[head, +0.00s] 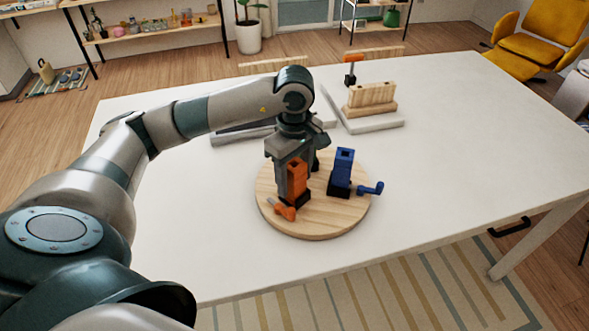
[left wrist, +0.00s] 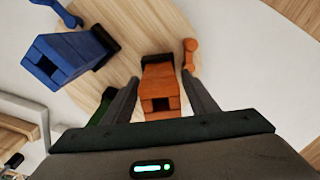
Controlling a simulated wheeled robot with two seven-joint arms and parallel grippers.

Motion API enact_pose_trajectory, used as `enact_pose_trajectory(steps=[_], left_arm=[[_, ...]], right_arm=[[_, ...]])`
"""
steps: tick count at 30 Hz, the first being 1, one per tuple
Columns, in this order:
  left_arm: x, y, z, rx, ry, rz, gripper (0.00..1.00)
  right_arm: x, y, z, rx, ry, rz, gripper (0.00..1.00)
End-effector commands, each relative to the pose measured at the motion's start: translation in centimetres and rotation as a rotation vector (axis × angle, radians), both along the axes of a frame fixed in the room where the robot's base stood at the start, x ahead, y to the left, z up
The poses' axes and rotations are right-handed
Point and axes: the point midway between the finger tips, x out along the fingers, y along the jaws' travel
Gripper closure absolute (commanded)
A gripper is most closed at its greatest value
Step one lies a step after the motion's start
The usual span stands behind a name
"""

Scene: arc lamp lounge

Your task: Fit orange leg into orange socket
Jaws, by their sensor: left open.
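The orange socket (head: 297,178) is an upright block with a dark square opening in its top. It stands on a black foot on a round wooden board (head: 320,224). It also shows in the left wrist view (left wrist: 160,84). A small orange lever (head: 284,210) is beside its foot. My left gripper (head: 292,160) is open, pointing down, with its fingers on either side of the orange socket; contact is unclear. An orange-topped piece with a black lower part (head: 353,60) stands at the rear wooden rack; I cannot tell whether it is the orange leg. My right gripper is out of view.
A blue socket block (head: 343,166) with a blue lever (head: 370,188) stands right of the orange one on the board. The wooden rack (head: 372,95) rests on a pale slab behind. The white table (head: 470,150) is clear at right and in front.

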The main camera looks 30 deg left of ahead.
Motion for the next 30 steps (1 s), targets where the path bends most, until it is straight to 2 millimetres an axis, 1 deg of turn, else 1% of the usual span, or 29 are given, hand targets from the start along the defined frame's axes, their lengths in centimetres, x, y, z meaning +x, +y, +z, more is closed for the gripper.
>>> enact_pose_trajectory(steps=[5, 6, 8, 14, 21, 30], left_arm=[[0.0, 0.0, 0.4, 0.0, 0.0, 0.0, 0.47], [0.1, 0.0, 0.5, -0.001, -0.003, 0.0, 0.47], [0.1, 0.0, 1.0, -0.001, -0.004, 0.0, 0.47], [0.1, 0.0, 3.7, -0.001, -0.006, 0.0, 0.47], [0.1, 0.0, 7.5, 0.0, -0.006, -0.001, 0.47], [0.1, 0.0, 10.7, 0.0, -0.004, 0.0, 0.47]], right_arm=[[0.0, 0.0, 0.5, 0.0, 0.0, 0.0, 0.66], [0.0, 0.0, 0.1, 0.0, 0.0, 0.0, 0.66], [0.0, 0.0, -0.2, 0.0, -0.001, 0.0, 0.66], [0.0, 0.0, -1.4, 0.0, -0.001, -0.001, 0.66], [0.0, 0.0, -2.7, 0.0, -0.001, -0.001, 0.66], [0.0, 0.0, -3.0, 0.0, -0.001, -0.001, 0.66]])
